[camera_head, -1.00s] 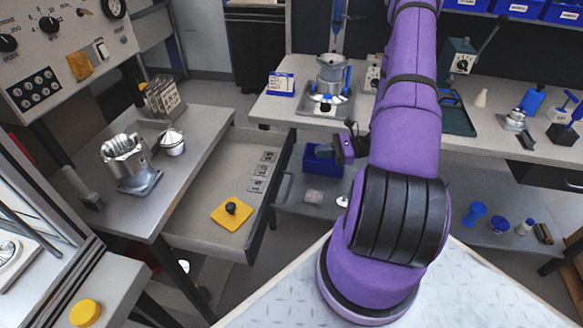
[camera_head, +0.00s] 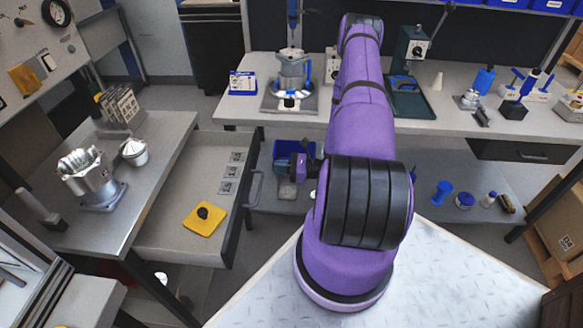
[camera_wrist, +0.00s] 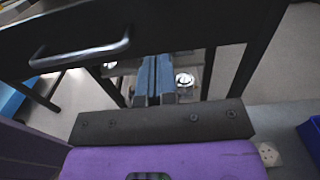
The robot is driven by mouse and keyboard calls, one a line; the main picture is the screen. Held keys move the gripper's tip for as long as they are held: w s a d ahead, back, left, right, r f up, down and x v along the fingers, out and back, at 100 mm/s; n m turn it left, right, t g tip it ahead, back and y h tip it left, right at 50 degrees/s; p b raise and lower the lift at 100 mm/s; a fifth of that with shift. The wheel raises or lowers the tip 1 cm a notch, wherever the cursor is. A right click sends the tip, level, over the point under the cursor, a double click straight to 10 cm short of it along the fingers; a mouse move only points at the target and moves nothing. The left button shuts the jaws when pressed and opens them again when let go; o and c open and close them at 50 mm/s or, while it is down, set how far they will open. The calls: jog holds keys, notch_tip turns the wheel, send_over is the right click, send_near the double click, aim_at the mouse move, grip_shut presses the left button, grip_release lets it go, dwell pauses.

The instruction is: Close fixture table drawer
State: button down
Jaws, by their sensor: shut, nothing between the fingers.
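The fixture table (camera_head: 150,185) stands at the left in the head view, with its drawer (camera_head: 165,225) pulled out toward the right. The drawer holds a yellow plate with a black knob (camera_head: 204,219) and grey marked tiles (camera_head: 231,172). Its dark front has a bar handle (camera_head: 256,188), and the handle also shows at the upper left of the wrist view (camera_wrist: 80,52). My gripper (camera_head: 270,167) is just right of the drawer front. In the wrist view its blue-grey fingers (camera_wrist: 155,80) are shut and empty, pointing toward the front's lower edge, right of the handle. Contact cannot be told.
A machined housing (camera_head: 90,180), a small metal pot (camera_head: 134,151) and a card rack (camera_head: 118,105) stand on the fixture table. A workbench (camera_head: 400,118) runs along the back. Its lower shelf (camera_head: 405,195) carries a blue bin (camera_head: 290,150), close behind my gripper.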

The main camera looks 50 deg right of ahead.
aim_at(253, 165)
jog(key=shift+x, duration=3.2)
jog(key=x, duration=2.2)
jog(key=shift+w+a, duration=0.15)
jog(key=shift+w, duration=0.05)
jog(key=shift+w+a, duration=0.4)
jog(key=shift+w, duration=0.2)
jog(key=shift+w+a+r, duration=0.1)
jog(key=shift+w+a, duration=0.05)
jog(key=shift+w+a, duration=0.1)
